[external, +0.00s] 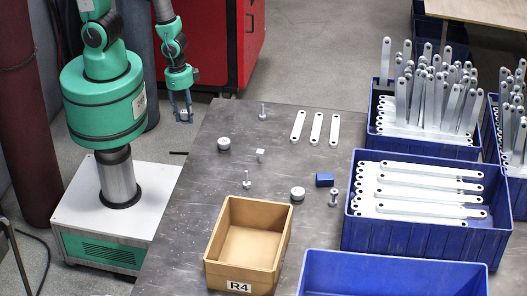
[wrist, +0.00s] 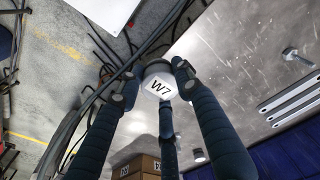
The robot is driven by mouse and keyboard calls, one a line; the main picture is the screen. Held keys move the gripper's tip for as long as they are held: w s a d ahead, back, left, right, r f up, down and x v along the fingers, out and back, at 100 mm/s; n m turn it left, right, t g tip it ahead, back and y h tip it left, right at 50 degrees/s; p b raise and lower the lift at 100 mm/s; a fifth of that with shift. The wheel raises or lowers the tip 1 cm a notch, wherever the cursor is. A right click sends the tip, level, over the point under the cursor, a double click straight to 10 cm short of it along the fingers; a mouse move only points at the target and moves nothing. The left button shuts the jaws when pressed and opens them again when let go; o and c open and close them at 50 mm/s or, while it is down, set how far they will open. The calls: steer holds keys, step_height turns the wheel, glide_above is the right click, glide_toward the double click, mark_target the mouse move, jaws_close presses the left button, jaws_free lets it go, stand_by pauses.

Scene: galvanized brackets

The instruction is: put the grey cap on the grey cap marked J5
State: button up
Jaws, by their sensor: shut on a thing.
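My gripper (external: 182,113) is shut on a light grey cap marked W7 (wrist: 159,88), which also shows between its fingers in the external view (external: 184,116). The gripper hangs left of the table's far-left corner, apart from the table. Two round grey caps sit on the table: one near the left edge (external: 224,143), one nearer the middle (external: 297,193). No J5 mark can be read on either. A round cap (wrist: 199,155) shows low in the wrist view; I cannot tell which it is.
A tan bin marked R4 (external: 238,273) stands in front. Blue crates (external: 425,235) of brackets stand right.

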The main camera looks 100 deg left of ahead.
steer(key=shift+s+a, duration=0.15)
steer(key=shift+s, duration=0.5)
steer(key=shift+w, duration=0.1)
steer(key=b, duration=0.2)
glide_above(225, 141)
steer(key=s, duration=0.1)
steer(key=shift+s+f, duration=0.15)
steer(key=shift+f, duration=0.6)
steer(key=shift+w, duration=0.3)
steer(key=shift+w+f+b, duration=0.15)
steer(key=shift+f+b, duration=0.65)
steer(key=shift+f, duration=1)
steer(key=shift+f, duration=0.1)
